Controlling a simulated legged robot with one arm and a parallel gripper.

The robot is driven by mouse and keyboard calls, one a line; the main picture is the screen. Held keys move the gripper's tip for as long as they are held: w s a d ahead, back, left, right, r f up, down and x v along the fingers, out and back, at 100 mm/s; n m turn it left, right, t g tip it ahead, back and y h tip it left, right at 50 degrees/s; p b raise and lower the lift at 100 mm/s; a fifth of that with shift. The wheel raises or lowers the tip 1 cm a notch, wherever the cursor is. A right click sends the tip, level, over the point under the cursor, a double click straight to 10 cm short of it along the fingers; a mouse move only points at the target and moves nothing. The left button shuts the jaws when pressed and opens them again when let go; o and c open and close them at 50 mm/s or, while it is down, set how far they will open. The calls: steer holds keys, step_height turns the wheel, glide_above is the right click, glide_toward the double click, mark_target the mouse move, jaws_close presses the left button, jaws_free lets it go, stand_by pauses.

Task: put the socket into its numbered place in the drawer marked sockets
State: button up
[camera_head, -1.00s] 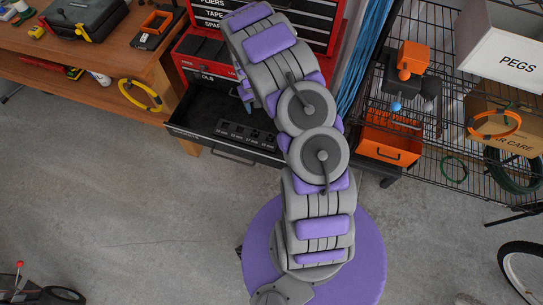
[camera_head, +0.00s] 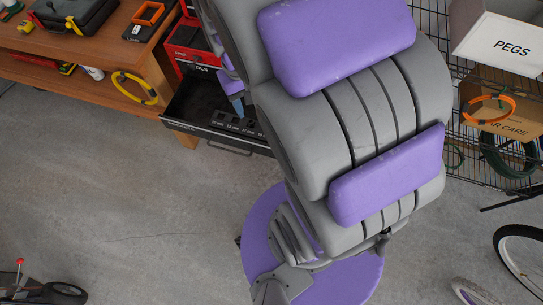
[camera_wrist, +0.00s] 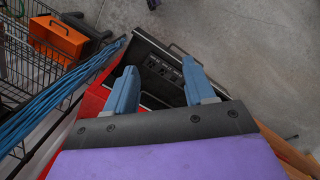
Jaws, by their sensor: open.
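An open black drawer (camera_head: 190,131) juts from the red tool chest (camera_head: 193,60). A row of small size labels and dark places (camera_head: 232,121) lies inside it, too small to read surely. The drawer also shows in the wrist view (camera_wrist: 144,42), between and beyond my fingers. My gripper (camera_wrist: 159,68) has two blue fingers spread apart, with nothing seen between them. In the head view, one blue finger (camera_head: 236,104) shows over the drawer and my arm hides the rest. I cannot make out the socket in either view.
A wire shelf with a PEGS box (camera_head: 505,45) stands right. Blue cables (camera_wrist: 60,95) and an orange box (camera_wrist: 57,38) lie left in the wrist view.

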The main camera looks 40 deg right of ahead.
steer(key=s+a+r, duration=0.2)
steer(key=s, duration=0.6)
steer(key=s+a+r+n, duration=0.1)
steer(key=s+a, duration=0.2)
steer(key=s, duration=0.5)
steer(key=shift+s+a+r+n+g+y, duration=0.2)
steer(key=shift+r+n+g+y, duration=0.1)
steer(key=shift+r, duration=0.05)
step_height(320, 180, down, 2)
steer(key=shift+f+b, duration=0.1)
steer(key=shift+b, duration=0.9)
steer(key=shift+c, duration=0.2)
